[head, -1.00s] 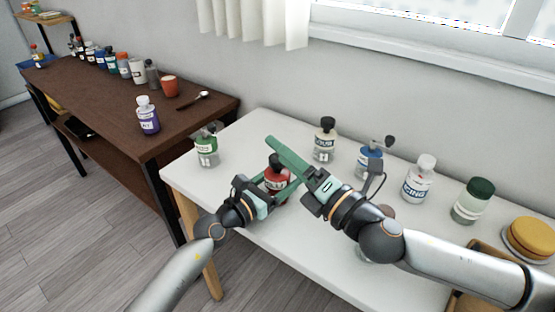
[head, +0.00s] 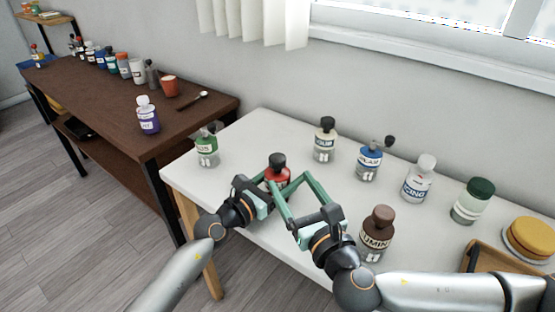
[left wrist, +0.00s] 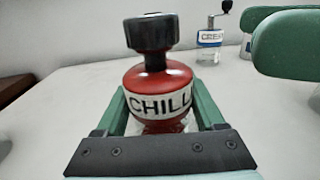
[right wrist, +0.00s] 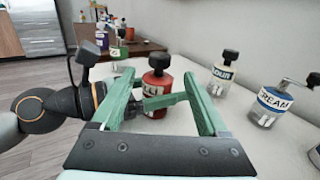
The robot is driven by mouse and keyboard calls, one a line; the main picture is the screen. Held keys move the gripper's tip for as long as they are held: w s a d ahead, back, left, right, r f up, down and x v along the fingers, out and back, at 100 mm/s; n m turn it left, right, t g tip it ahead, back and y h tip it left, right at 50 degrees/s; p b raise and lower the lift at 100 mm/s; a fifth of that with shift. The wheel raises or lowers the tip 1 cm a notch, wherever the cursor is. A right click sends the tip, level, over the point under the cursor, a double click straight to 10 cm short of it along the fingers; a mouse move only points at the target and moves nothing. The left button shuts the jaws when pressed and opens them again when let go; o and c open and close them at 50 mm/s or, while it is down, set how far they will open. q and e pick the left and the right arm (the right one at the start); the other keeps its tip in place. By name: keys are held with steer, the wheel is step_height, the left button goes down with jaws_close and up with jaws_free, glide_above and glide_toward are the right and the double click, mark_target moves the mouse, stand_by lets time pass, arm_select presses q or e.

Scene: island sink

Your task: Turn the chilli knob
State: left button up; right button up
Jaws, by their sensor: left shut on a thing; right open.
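The chilli bottle (head: 277,177) is red with a white label and stands on the white table. Its black knob (head: 277,160) sits on top, and it shows close up in the left wrist view (left wrist: 149,33). My left gripper (head: 270,188) is shut on the bottle's body (left wrist: 158,78), one finger on each side, below the knob. My right gripper (head: 296,183) is open and empty, to the right of the bottle and beside my left fingers. In the right wrist view the bottle (right wrist: 156,84) stands beyond and between the right fingers.
A brown-capped cumin bottle (head: 376,235) is right of my right gripper. A brown table (head: 110,100) stands at left.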

mark_target(281, 166)
steer(key=x, duration=0.8)
steer(key=shift+w, duration=0.3)
jaws_close()
